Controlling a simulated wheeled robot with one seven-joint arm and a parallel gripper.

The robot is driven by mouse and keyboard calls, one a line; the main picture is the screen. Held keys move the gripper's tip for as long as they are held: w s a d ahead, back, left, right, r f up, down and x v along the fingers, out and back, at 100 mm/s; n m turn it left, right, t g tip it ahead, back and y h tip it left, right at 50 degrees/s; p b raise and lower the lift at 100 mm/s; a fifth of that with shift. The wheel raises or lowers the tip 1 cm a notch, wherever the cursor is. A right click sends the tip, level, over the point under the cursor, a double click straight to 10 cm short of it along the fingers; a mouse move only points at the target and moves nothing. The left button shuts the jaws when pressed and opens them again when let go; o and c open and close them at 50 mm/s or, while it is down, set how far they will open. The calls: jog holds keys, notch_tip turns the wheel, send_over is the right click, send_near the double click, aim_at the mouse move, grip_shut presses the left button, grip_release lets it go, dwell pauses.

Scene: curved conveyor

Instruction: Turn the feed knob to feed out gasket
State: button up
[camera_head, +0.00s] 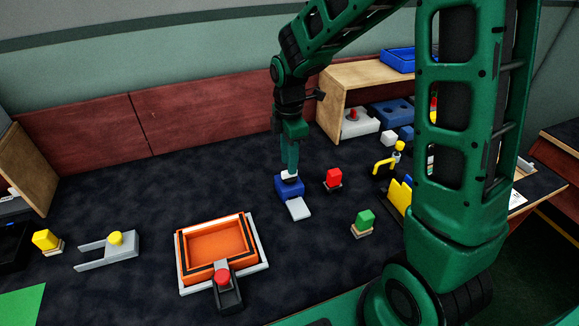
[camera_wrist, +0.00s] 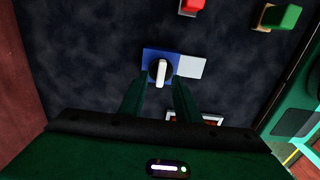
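The feed knob is a white bar handle (camera_wrist: 161,73) on a black round dial, set on a blue block (camera_head: 288,188). A light grey plate (camera_head: 298,209) joins the block's side and also shows in the wrist view (camera_wrist: 191,67). My gripper (camera_head: 289,171) points down just above the block. In the wrist view its two fingers are apart (camera_wrist: 161,79), one towards each side of the white handle. I see a gap between handle and fingers; whether they touch it lower down I cannot tell. I can make out no gasket on the plate.
A red button block (camera_head: 334,178) and a green one (camera_head: 364,219) stand to the right. An orange tray (camera_head: 216,243) with a red-knobbed clamp is at the front left. A wooden shelf (camera_head: 334,104) with blue and white parts stands behind.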

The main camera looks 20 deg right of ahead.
aim_at(287, 179)
jog(key=shift+f, duration=1.5)
